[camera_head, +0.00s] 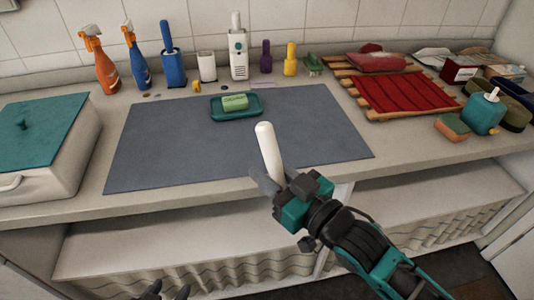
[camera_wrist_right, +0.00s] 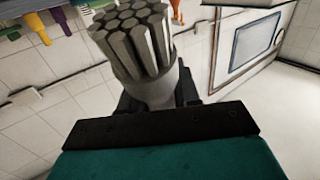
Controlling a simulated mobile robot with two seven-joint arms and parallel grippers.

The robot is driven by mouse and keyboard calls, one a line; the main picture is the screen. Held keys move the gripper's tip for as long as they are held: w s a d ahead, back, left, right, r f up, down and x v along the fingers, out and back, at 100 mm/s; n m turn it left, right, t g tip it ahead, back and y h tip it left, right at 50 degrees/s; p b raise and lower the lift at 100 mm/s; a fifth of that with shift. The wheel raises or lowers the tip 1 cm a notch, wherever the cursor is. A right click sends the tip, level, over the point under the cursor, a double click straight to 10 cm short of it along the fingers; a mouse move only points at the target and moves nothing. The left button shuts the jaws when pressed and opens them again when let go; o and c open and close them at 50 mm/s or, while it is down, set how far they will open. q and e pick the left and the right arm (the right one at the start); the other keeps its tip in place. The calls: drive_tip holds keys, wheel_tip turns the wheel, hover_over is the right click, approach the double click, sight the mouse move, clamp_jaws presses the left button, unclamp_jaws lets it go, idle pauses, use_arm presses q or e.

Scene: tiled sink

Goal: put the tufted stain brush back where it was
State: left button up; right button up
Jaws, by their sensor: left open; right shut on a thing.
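The tufted stain brush is held by my right gripper (camera_head: 278,186) in front of the grey mat. In the head view its smooth white handle (camera_head: 268,146) points up, tilted slightly left. In the right wrist view its head of thick grey tufts (camera_wrist_right: 132,35) shows close up; the tufts are hidden in the head view. My right gripper is shut on the brush, above the counter's front edge. My left gripper (camera_head: 165,292) is at the bottom edge, open and empty, mostly out of frame.
A grey mat (camera_head: 180,150) bears a green dish (camera_head: 222,116) with a soap block. Bottles (camera_head: 104,70) and holders line the wall. A wooden rack with a red cloth (camera_head: 405,92), a sponge (camera_head: 452,127) and a teal dispenser (camera_head: 484,112) stand right. A lidded box (camera_head: 40,160) stands left.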

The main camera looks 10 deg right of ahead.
drive_tip(key=shift+w+d+r+m+h, duration=0.1)
drive_tip(key=shift+d+r+m+h, duration=0.15)
drive_tip(key=shift+r+m+h, duration=0.1)
drive_tip(key=s+d+m+t+h, duration=0.1)
drive_tip(key=d+m+t+h, duration=0.2)
drive_tip(key=d+m+h, duration=0.3)
drive_tip(key=d+h, duration=0.4)
drive_tip(key=d, duration=0.4)
drive_tip(key=shift+m, duration=0.35)
idle(0.6)
